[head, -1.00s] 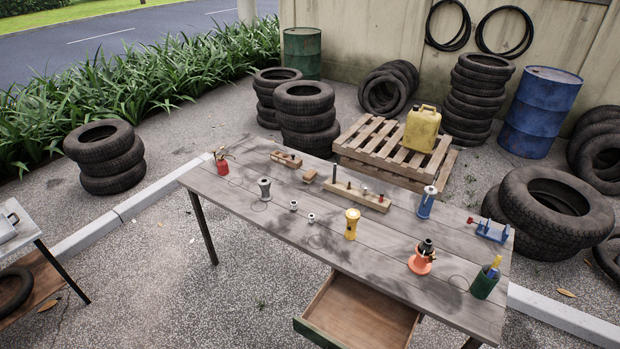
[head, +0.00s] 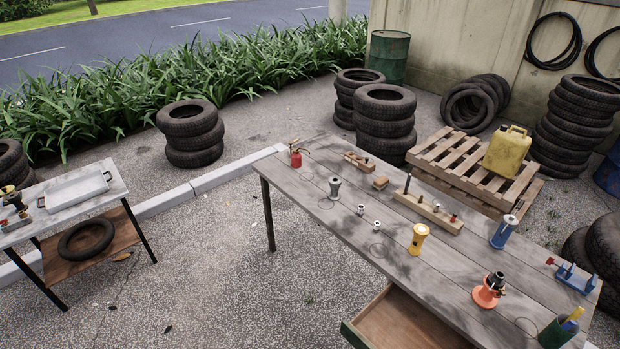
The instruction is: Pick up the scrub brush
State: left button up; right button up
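I cannot make out the scrub brush for certain. A small wooden block-like piece (head: 380,182) lies on the long wooden table (head: 330,235); it may be a brush, but its bristles cannot be told at this size. A longer wooden piece with dark parts on top (head: 360,161) lies just behind it. Neither of my grippers shows in the head view.
The table also holds a red oil can (head: 295,155), a yellow flashlight-like item (head: 418,238), an orange-based item (head: 489,290) and a green cup (head: 556,332). Its drawer (head: 405,325) is open. A cart with a metal tray (head: 76,190) stands left.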

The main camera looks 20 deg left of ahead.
aim_at(382, 181)
jog(key=u, duration=1.3)
jog(key=i, duration=2.6)
jog(key=z, duration=2.25)
